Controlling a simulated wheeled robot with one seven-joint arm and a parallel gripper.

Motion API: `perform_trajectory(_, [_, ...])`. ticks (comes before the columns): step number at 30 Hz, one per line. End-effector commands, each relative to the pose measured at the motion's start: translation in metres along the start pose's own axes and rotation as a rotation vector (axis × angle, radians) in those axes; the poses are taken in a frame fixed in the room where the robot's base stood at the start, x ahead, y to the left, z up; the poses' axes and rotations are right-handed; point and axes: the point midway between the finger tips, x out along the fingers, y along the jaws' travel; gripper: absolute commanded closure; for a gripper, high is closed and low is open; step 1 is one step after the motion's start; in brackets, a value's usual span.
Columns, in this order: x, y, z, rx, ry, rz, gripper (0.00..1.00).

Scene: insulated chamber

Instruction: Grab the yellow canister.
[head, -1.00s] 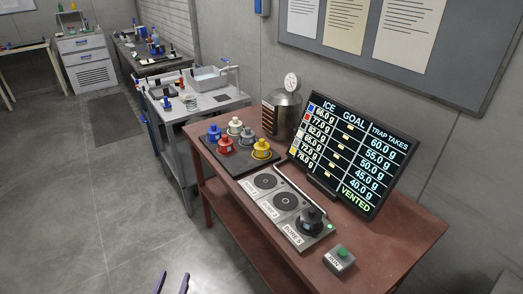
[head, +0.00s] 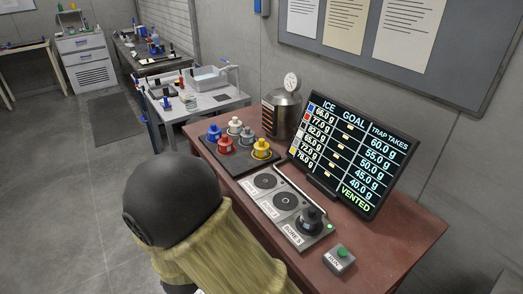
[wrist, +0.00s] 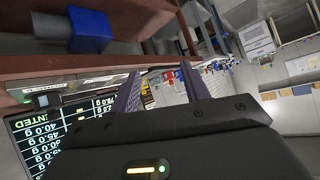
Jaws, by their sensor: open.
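The yellow canister (head: 262,150) stands upright at the front right corner of a dark tray (head: 243,168) on the red-brown table, in the head view. Blue (head: 214,134), red (head: 225,146), white (head: 235,127) and grey (head: 247,137) canisters stand beside it in the same tray. My gripper (wrist: 160,72) shows in the wrist view with its two fingers apart and nothing held between them. A small yellow patch lies beyond the fingers there, too small to identify for sure. In the head view my gripper is hidden or out of frame.
To the right of the tray are a plate with round bores and a dark canister (head: 309,220), a green-button box (head: 339,259) and a tilted display (head: 352,155). A metal vessel with a gauge (head: 283,113) stands behind the tray. My arm covers the table's left front.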

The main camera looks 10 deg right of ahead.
Motion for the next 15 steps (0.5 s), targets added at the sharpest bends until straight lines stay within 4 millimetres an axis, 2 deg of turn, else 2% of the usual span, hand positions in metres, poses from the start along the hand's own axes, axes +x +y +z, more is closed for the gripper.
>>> perform_trajectory(1, [0.001, 0.012, -0.013, 0.015, -0.047, -0.009, 0.54])
perform_trajectory(8, [-0.013, 0.069, -0.045, -0.008, -0.272, -0.065, 0.54])
perform_trajectory(15, [-0.057, 0.15, -0.061, -0.087, -0.471, -0.065, 0.54])
